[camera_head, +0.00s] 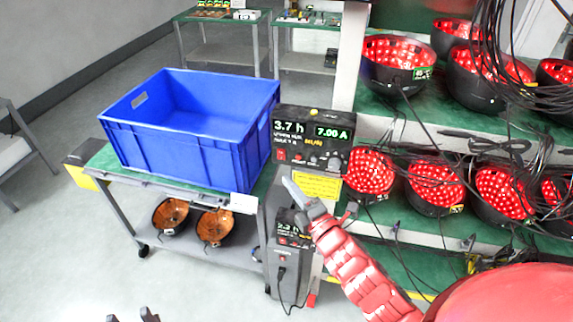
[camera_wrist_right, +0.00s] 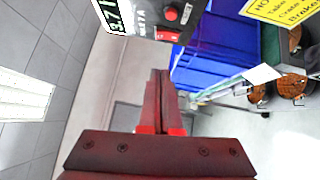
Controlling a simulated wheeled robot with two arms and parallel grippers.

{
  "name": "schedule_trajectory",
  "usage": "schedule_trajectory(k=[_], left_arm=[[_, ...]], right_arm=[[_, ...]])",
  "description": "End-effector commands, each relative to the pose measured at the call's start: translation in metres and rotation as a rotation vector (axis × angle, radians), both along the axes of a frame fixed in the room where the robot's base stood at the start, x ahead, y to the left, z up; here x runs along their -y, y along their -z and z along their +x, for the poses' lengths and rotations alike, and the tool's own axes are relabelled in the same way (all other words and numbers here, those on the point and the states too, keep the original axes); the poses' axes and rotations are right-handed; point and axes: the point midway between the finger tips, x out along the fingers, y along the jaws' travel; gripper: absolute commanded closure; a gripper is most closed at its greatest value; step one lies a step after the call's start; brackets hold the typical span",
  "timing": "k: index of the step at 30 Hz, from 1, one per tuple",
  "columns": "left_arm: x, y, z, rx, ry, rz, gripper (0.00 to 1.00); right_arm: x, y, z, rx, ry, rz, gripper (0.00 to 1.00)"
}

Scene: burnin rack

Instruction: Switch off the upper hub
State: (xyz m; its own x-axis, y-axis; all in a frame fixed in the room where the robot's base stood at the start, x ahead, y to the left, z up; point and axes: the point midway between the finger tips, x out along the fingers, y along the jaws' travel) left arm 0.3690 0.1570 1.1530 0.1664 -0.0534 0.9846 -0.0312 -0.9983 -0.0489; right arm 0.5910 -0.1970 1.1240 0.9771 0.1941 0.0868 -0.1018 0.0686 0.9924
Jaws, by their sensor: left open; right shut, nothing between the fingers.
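The upper hub (camera_head: 313,141) is a dark box with a lit display reading 3.7 h and 7.00 A, on the post at the right end of the cart. In the right wrist view the hub (camera_wrist_right: 145,14) shows a red round button (camera_wrist_right: 171,14) and a red switch (camera_wrist_right: 168,34) at the top. My right gripper (camera_head: 290,187) is shut and empty, below and apart from the upper hub; its closed fingers (camera_wrist_right: 160,75) point towards the switch side. My left gripper (camera_head: 133,317) is open at the bottom edge, far from the hub.
A lower hub (camera_head: 291,227) with its own display sits under my right gripper. A blue crate (camera_head: 180,155) stands on the cart left of the upper hub. A yellow label (camera_head: 317,185) is below that hub. Racks of red-lit lamps (camera_head: 435,184) and hanging cables crowd the right.

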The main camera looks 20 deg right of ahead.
Motion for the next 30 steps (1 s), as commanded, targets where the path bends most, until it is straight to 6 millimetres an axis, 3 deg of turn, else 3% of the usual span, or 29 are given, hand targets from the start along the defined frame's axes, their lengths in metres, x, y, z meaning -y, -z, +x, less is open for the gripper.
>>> schedule_trajectory(k=[7,12,18,30], left_arm=[[0.0,-0.017,0.0,0.001,0.0,0.0,0.5],[0.0,-0.029,0.0,0.001,0.0,0.0,0.5],[0.0,-0.035,0.0,0.001,0.0,0.0,0.5],[0.0,-0.035,0.0,0.001,0.0,0.0,0.5]], right_arm=[[-0.009,-0.008,0.043,-0.003,-0.002,0.002,1.0],[0.005,-0.01,0.06,-0.002,0.0,0.0,1.0],[0.014,-0.01,0.07,-0.003,0.002,0.001,1.0],[0.015,-0.009,0.071,-0.001,0.001,0.001,1.0]])
